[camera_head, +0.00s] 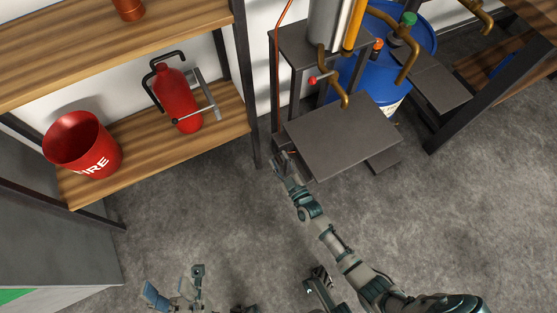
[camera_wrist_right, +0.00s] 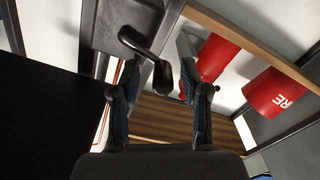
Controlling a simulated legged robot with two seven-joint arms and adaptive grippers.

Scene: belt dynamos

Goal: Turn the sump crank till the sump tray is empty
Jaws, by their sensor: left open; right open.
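My right arm reaches up to the near left corner of a dark metal stand (camera_head: 340,138). Its gripper (camera_head: 282,163) is open beside the stand's leg. In the right wrist view a black crank with a bent handle (camera_wrist_right: 161,78) shows in front of this open gripper (camera_wrist_right: 160,88). The handle lies between the fingers, with gaps visible on both sides; I cannot tell whether it is fully within reach of the fingertips. The crank is largely hidden in the head view. My left gripper (camera_head: 176,286) is open and empty, low over the floor. I cannot make out the sump tray.
A wooden shelf (camera_head: 140,150) at the left holds a red fire bucket (camera_head: 82,145) and a red extinguisher (camera_head: 175,95). A blue drum (camera_head: 390,60) stands behind the stand, with brass pipes (camera_head: 408,50) nearby. The grey floor (camera_head: 210,215) in front is clear.

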